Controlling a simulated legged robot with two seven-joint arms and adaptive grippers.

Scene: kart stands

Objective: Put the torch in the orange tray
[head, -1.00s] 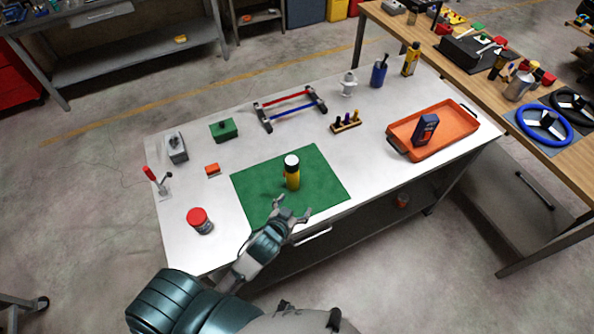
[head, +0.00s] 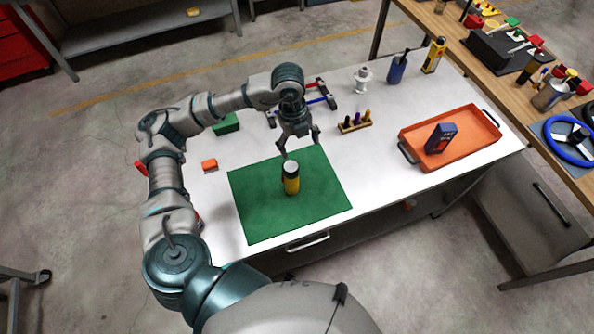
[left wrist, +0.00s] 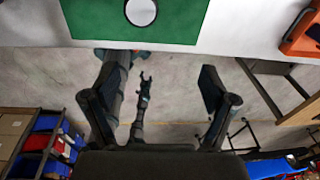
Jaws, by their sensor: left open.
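The torch (head: 291,178), yellow and black with a white top, stands upright on the green mat (head: 250,215). In the left wrist view its round white top (left wrist: 141,11) shows at the upper edge. The orange tray (head: 478,128) lies on the right of the table with a dark blue boxy device in it. My left gripper (head: 300,148) is open and empty, pointing down above the torch in the head view, apart from it. In the left wrist view its fingers (left wrist: 158,95) are spread. A small dark claw-ended arm shows below; I cannot tell its jaw state.
A peg rack (head: 355,124), a white spool-like part (head: 362,80), a blue bottle (head: 397,68) and a yellow device (head: 434,55) stand behind. A green box (head: 227,123) and an orange block (head: 209,165) are left. White table is clear between mat and tray.

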